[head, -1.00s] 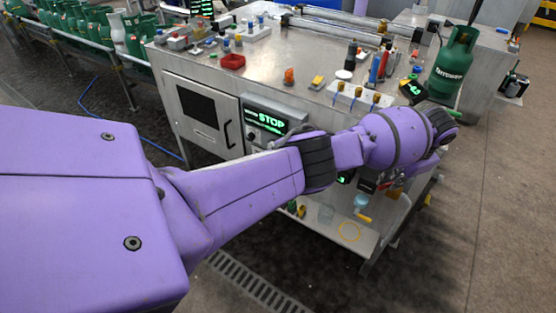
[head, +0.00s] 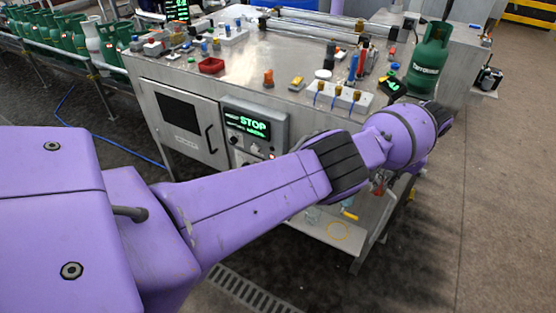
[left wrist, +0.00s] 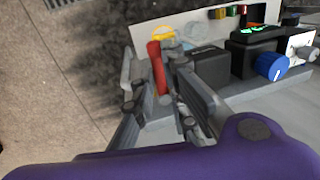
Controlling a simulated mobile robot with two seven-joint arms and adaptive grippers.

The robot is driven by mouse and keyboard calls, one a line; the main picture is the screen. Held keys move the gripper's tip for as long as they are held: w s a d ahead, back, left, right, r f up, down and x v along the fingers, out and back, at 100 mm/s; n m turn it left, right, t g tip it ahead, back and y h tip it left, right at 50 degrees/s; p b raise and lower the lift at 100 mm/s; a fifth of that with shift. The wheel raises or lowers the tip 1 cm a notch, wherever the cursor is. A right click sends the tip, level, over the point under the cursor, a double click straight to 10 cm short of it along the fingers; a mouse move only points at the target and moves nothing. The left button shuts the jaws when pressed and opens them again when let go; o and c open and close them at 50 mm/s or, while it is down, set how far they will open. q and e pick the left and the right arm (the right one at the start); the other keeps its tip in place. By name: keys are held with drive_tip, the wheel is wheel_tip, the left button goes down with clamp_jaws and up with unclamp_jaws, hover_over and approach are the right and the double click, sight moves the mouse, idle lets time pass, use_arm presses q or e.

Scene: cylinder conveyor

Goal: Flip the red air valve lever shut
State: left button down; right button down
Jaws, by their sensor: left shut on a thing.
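The red air valve lever (left wrist: 158,75) stands out in the left wrist view, a slim red handle beside the bench's metal side. My left gripper (left wrist: 154,62) has its grey fingers on either side of the lever and is shut on it. The valve body behind the lever is largely hidden by the fingers. In the head view, my purple left arm reaches across the bench front to its right corner. The gripper is mostly hidden below the wrist there, with only a small red patch showing. My right gripper is in neither view.
A blue knob (left wrist: 271,67) and black boxes sit right of the lever. The steel bench (head: 240,78) carries small fittings and a panel reading STOP (head: 255,127). A green gas cylinder (head: 428,62) stands at its right end. Open floor lies to the right.

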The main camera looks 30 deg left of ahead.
use_arm(q)
drive_tip(key=shift+s+d+f, duration=0.2)
drive_tip(key=shift+d+f, duration=0.1)
drive_tip(key=shift+d, duration=0.05)
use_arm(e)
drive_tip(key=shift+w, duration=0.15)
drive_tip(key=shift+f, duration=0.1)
use_arm(q)
drive_tip(key=c, duration=1.8)
unclamp_jaws()
drive_tip(key=shift+w, duration=0.1)
drive_tip(key=shift+c, duration=0.2)
wheel_tip(320, 180, up, 12)
drive_tip(key=d, duration=0.2)
drive_tip(key=shift+w+d, duration=0.15)
drive_tip(key=shift+w, duration=0.05)
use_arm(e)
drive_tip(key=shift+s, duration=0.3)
